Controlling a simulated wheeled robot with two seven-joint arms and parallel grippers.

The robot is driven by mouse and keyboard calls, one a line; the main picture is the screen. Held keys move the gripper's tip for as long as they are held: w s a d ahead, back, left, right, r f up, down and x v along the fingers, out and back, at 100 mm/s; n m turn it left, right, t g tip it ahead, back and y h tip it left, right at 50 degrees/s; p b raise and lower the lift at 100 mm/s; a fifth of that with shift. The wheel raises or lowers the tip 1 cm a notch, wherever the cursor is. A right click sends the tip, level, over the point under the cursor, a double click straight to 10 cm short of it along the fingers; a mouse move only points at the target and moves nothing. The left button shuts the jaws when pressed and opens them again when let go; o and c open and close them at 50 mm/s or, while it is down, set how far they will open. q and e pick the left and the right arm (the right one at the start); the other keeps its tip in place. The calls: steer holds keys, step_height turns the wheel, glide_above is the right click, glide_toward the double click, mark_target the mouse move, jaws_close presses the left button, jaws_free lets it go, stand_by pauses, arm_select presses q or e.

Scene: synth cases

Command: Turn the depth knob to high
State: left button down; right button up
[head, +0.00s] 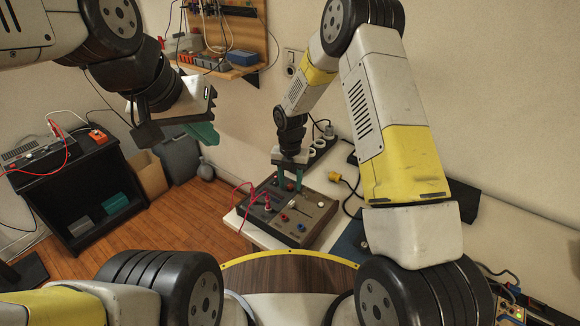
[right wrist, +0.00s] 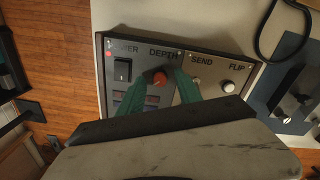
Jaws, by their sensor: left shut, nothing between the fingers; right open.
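The control box (head: 318,215) is a grey panel on the white table. Its depth knob (right wrist: 159,79) has an orange-red cap and sits under the DEPTH label in the right wrist view; it also shows in the head view (head: 291,186). My right gripper (head: 288,178) is open above the box, with its green fingers (right wrist: 165,84) on either side of the knob. I cannot tell whether they touch it. The knob's pointer and any high mark are not readable. My left gripper (head: 204,134) is shut and empty, raised well left of the box.
On the panel are a black power switch (right wrist: 122,70), a white FLIP knob (right wrist: 228,86) and a SEND control partly hidden by a finger. Red cables (head: 243,197) plug into the box's left side. A power strip (head: 322,147) lies behind it. A black cabinet (head: 75,190) stands far left.

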steer(key=shift+f, duration=0.2)
steer(key=shift+c, duration=0.4)
jaws_close()
